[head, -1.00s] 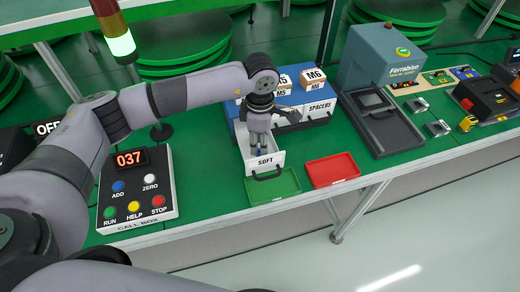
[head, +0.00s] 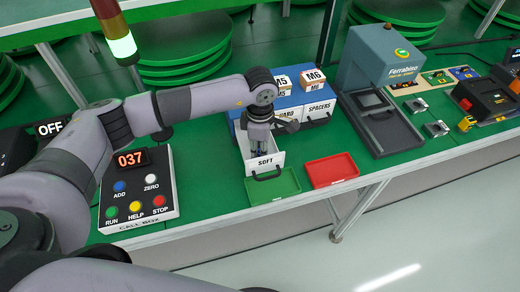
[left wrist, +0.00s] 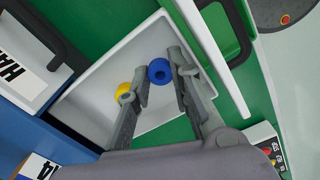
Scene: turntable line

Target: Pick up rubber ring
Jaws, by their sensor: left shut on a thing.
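The open drawer labelled SOFT (head: 277,172) sticks out of the blue cabinet. In the left wrist view, a blue ring (left wrist: 160,71) and a yellow ring (left wrist: 122,93) are in this white drawer (left wrist: 92,88). My left gripper (head: 259,151) reaches down into the drawer. In the left wrist view, its fingers (left wrist: 157,66) are shut on the blue ring, one on each side. The yellow ring is beside the left finger, partly hidden by it. My right gripper is not in view.
A green tray (head: 274,188) and a red tray (head: 332,170) lie in front of the drawers. A call box (head: 138,190) stands at left and a grey machine (head: 380,75) at right. Small M5 and M6 boxes (head: 313,79) top the cabinet.

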